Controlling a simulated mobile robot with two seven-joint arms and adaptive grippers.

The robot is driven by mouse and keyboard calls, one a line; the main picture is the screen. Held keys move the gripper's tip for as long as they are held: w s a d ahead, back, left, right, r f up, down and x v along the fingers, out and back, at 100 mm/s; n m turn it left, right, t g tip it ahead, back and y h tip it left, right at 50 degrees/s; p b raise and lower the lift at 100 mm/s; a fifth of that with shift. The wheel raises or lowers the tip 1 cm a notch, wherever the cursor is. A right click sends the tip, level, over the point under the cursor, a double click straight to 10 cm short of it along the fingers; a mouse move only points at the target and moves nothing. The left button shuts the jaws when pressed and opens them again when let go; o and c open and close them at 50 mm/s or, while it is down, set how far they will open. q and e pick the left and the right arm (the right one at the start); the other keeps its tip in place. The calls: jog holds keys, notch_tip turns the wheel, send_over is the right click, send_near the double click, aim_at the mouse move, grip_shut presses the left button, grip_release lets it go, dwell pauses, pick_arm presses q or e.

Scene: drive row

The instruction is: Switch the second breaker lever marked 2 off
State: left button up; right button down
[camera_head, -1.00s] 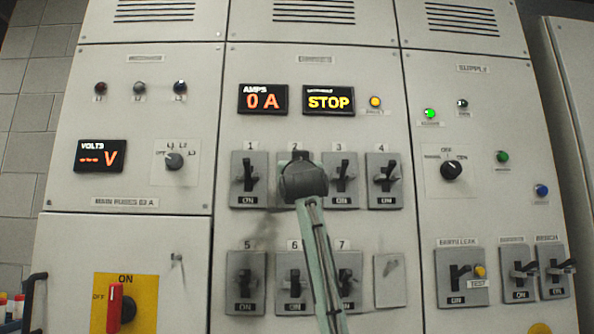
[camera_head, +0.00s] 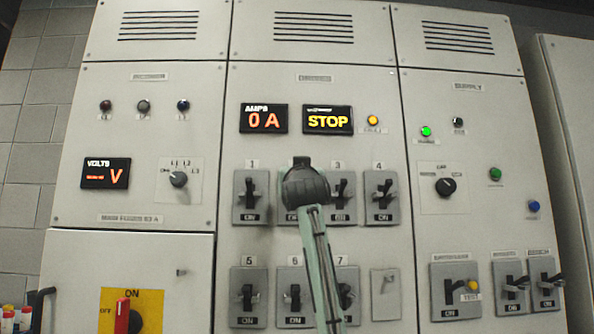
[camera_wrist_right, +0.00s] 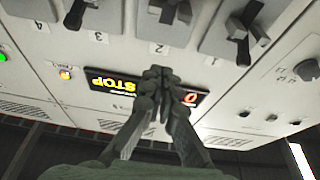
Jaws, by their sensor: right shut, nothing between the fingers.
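The grey breaker plate marked 2 is mostly hidden behind my right gripper and wrist in the head view; only its lower left edge (camera_head: 290,216) shows. In the right wrist view, which sees the panel upside down, its dark lever (camera_wrist_right: 178,12) is at the top, partly cut off, beyond the fingertips. How the lever is set I cannot tell. My right gripper (camera_head: 302,162) is shut and empty in front of the top of breaker 2. Its fingertips (camera_wrist_right: 160,72) lie below the number 2 in the wrist picture, apart from the lever. My left gripper is not in view.
Breaker 1 (camera_head: 251,197) and breaker 3 (camera_head: 340,198) flank it closely; breaker 4 (camera_head: 381,197) is further right. Breakers 5 (camera_head: 248,297), 6 (camera_head: 291,296) and 7 (camera_head: 346,297) sit below. The amps display (camera_head: 264,118) and STOP display (camera_head: 327,120) are above.

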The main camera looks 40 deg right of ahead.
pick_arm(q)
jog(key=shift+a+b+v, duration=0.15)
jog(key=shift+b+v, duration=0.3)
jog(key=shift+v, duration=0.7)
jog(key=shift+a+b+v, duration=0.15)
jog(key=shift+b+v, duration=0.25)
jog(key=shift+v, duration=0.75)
pick_arm(e)
jog(key=s+a+f, duration=0.2)
jog(key=s+f, duration=0.2)
jog(key=f, duration=0.2)
jog(key=shift+s+a, duration=0.35)
jog(key=shift+w+f, duration=0.1)
